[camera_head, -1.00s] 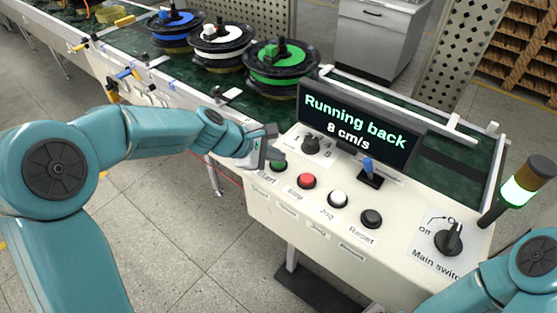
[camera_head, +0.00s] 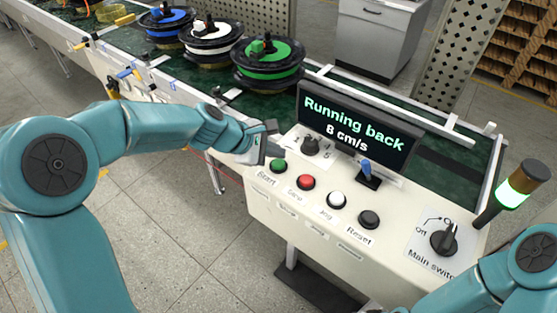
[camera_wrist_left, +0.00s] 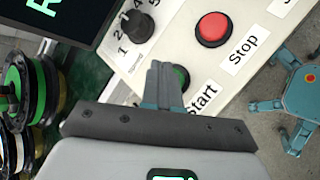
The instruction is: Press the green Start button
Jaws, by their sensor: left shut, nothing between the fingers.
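The green Start button (camera_head: 278,165) is at the left end of the button row on the white control panel (camera_head: 300,222). My left gripper (camera_head: 268,138) is shut and empty, just to the upper left of the button in the head view. In the left wrist view the shut fingers (camera_wrist_left: 163,84) partly cover the green button (camera_wrist_left: 182,76), which shows beside their tips. I cannot tell whether they touch. My right gripper is out of view; only part of my right arm shows at the lower right.
Red Stop (camera_head: 305,182), white Jog (camera_head: 337,200) and black Reset (camera_head: 369,219) buttons follow to the right. A speed knob (camera_head: 310,146), the display (camera_head: 355,128) reading "Running back 8 cm/s", a blue-topped switch (camera_head: 369,173) and the main switch (camera_head: 443,240) are nearby. Wire spools (camera_head: 268,62) stand on the conveyor.

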